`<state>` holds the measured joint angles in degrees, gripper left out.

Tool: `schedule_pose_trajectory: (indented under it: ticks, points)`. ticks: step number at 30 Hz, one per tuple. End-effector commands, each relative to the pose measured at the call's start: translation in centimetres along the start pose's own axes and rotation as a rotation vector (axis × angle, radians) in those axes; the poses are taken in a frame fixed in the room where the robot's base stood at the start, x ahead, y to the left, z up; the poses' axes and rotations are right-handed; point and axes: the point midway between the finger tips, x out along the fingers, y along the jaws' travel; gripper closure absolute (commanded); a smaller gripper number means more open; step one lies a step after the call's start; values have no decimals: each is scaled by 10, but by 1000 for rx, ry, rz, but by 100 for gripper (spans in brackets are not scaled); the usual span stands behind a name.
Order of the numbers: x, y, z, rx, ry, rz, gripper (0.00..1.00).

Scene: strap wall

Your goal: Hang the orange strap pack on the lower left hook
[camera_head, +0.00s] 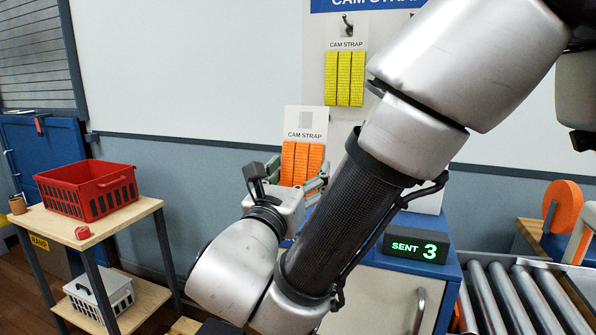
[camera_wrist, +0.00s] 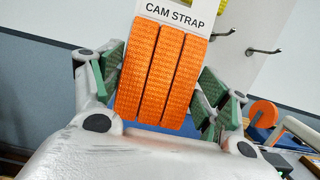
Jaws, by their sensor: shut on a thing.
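The orange strap pack (camera_head: 302,163), with a white CAM STRAP card on top, is held upright in front of the wall panel. My gripper (camera_head: 297,177) is shut on it. In the wrist view the pack (camera_wrist: 160,75) sits between green-padded fingers, one on each side of the orange straps. Bare metal hooks, one nearer (camera_wrist: 228,32) and one farther right (camera_wrist: 264,50), stick out of the panel to the right of the card, apart from it. I cannot tell which one is the lower left hook. In the head view the pack and my arm hide the lower panel.
A yellow strap pack (camera_head: 344,78) hangs on an upper hook (camera_head: 347,22), above the orange pack. A red crate (camera_head: 88,190) stands on a wooden table at left. A SENT 3 display (camera_head: 416,245) sits on a blue cabinet, beside a roller conveyor (camera_head: 520,298) at right.

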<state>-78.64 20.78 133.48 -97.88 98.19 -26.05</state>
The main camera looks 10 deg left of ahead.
Motion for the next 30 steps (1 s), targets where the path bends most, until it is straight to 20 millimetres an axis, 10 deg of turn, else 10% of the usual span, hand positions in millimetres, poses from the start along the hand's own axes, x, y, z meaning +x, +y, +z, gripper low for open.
schedule_pose_trajectory:
  ticks: [30]
  points:
    - [64, -1, -18, 0, 0, -3, 49]
